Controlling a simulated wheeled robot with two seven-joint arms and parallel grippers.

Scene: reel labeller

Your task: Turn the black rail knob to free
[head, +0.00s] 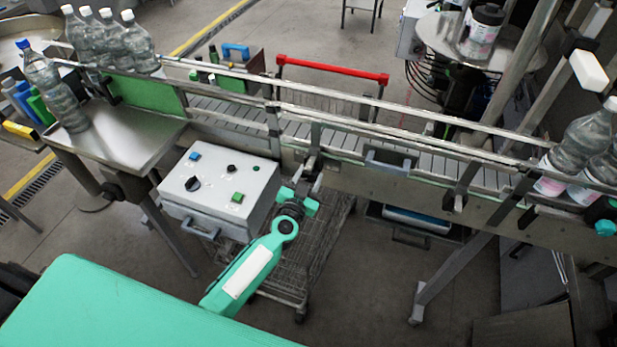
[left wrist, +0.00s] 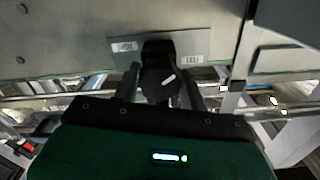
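The black rail knob (left wrist: 160,86) with a white pointer mark shows in the left wrist view, in front of a metal plate with printed labels. My left gripper (head: 309,178) is in front of the conveyor's near side in the head view. In the left wrist view its two fingers stand on either side of the knob, with a gap visible at each side, so it looks open around it. In the head view the knob is not clearly told apart behind the gripper. My right gripper is not in view.
A grey control box (head: 220,190) with several buttons stands just left of my left gripper. The guide rails (head: 400,115) run along the conveyor behind it. A wire cart (head: 300,265) is below. Bottles stand at both conveyor ends.

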